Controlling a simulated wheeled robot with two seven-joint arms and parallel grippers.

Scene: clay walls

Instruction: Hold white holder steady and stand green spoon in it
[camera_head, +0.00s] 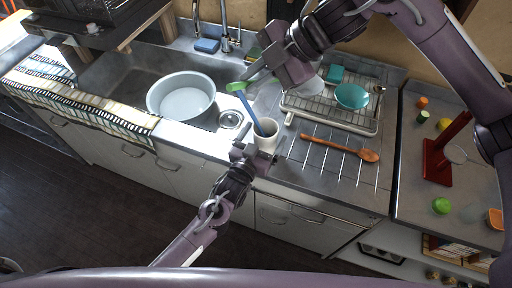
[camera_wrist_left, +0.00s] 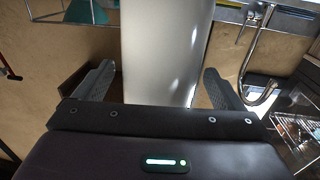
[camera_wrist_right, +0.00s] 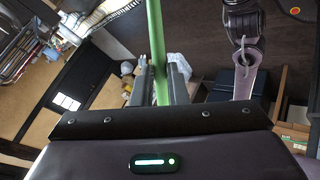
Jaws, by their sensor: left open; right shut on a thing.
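The white holder (camera_head: 266,136) stands on the counter right of the sink, with a blue utensil (camera_head: 258,118) leaning in it. My left gripper (camera_head: 256,152) is open at the holder's front. In the left wrist view the white holder (camera_wrist_left: 163,50) rises between its two spread fingers, with gaps on both sides. My right gripper (camera_head: 254,78) is above and behind the holder, shut on the green spoon (camera_head: 236,86). The spoon's green handle (camera_wrist_right: 156,40) runs between the fingers in the right wrist view. Its lower end is hard to make out in the head view.
A white basin (camera_head: 182,97) sits in the sink to the left. A dish rack (camera_head: 330,115) with a teal bowl (camera_head: 352,96) stands at right. A wooden spoon (camera_head: 345,151) lies across metal rods in front of it. A red stand (camera_head: 438,162) is on the far right counter.

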